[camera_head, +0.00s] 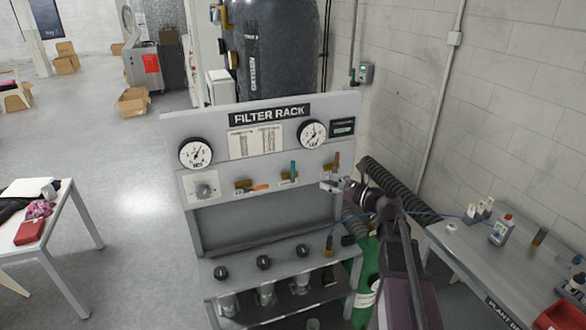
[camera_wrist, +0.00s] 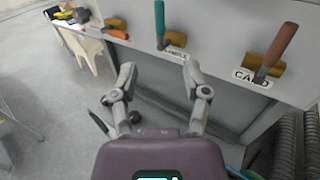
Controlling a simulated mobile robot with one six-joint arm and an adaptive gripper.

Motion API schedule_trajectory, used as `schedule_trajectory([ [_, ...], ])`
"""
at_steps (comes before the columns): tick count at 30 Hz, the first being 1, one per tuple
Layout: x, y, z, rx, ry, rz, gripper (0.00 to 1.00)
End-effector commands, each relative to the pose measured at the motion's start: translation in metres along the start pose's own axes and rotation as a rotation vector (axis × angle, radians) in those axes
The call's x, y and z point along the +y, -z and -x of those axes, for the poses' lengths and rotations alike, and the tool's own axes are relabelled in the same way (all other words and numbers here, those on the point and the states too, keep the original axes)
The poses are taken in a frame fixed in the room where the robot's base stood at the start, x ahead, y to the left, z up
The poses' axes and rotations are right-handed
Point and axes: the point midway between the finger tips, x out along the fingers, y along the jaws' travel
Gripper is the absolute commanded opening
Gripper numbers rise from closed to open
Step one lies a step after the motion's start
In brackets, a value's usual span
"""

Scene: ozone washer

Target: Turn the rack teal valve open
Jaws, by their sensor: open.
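The teal valve handle (camera_head: 293,169) stands upright at the middle valve of the filter rack panel, beside its brass body (camera_head: 287,177). In the wrist view the teal handle (camera_wrist: 160,20) is at the top middle, upright, above a white label partly readable. My gripper (camera_head: 330,186) is in front of the panel, right of and slightly below the teal valve in the head view. In the wrist view my gripper (camera_wrist: 161,74) has its two fingers spread wide with nothing between them. The teal handle lies beyond the fingertips, apart from them.
An orange-handled valve (camera_head: 258,187), its handle roughly level, is left of the teal one. A brown-handled valve (camera_head: 335,163), handle tilted upright, is to the right; it shows large in the wrist view (camera_wrist: 282,47). Below, a rack shelf (camera_head: 240,282) carries black knobs. A side table (camera_head: 470,265) stands right.

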Motion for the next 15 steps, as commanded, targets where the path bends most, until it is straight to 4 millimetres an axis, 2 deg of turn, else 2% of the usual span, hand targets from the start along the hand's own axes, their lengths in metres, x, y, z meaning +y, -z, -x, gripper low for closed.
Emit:
schedule_trajectory([
  [8, -0.001, 0.0, -0.013, 0.001, -0.001, 0.001, 0.6],
  [15, -0.001, 0.0, -0.042, 0.001, -0.002, 0.002, 0.6],
])
